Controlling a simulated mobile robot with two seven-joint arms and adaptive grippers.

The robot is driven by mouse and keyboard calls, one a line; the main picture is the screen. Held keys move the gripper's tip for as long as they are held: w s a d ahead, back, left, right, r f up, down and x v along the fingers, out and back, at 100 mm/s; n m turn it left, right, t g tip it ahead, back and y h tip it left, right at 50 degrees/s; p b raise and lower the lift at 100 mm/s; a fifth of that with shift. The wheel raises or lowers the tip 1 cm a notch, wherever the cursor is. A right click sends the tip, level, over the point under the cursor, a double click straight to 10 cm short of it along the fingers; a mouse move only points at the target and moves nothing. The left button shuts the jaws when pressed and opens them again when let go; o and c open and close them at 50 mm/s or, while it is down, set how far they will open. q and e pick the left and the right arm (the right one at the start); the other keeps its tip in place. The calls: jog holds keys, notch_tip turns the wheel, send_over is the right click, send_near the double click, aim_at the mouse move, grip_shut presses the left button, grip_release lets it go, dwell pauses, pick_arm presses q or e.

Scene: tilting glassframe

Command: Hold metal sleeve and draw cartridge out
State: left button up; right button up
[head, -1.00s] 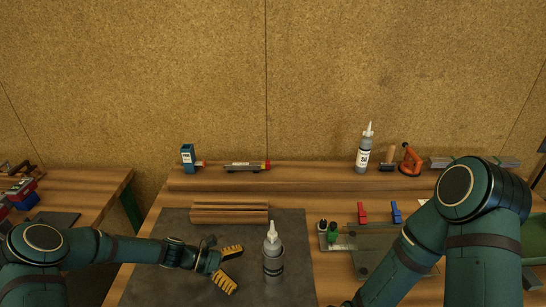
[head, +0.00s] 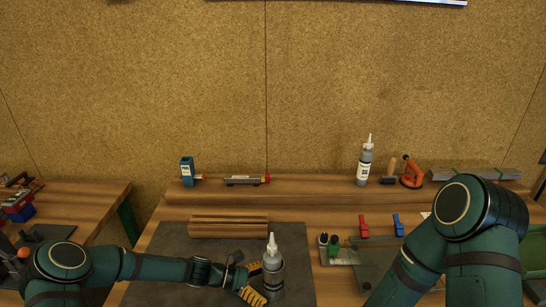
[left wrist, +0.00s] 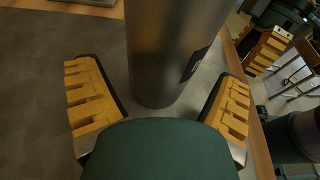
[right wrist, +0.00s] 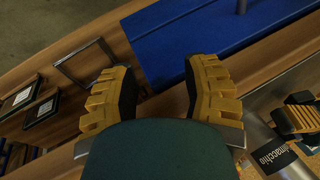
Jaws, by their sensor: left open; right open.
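A grey metal sleeve (head: 273,283) stands upright on the dark mat, with a pale cartridge nozzle (head: 271,246) pointing up from its top. My left gripper (head: 257,282) is open at the sleeve's left side, its fingers reaching toward it. In the left wrist view the sleeve (left wrist: 165,45) stands between the two yellow-padded fingers, with gaps visible on both sides. My right gripper (right wrist: 160,90) is open and empty in the right wrist view; it is below the picture in the head view. The labelled sleeve (right wrist: 278,155) and my left fingers show at that view's right edge.
A wooden block (head: 228,228) lies on the mat (head: 180,245) behind the sleeve. Red (head: 364,228) and blue (head: 398,226) clamps and a small tool holder (head: 340,258) lie to the right. A similar bottle (head: 365,165) stands on the rear shelf. A blue bar (right wrist: 200,35) passes beyond my right fingers.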

pick_arm(q)
jog(key=shift+d+f, duration=0.15)
jog(key=shift+d, duration=0.35)
pick_arm(e)
jog(key=shift+f, duration=0.15)
pick_arm(q)
jog(key=c, duration=0.9)
jog(key=shift+o, duration=0.2)
pick_arm(e)
jog(key=o, duration=0.6)
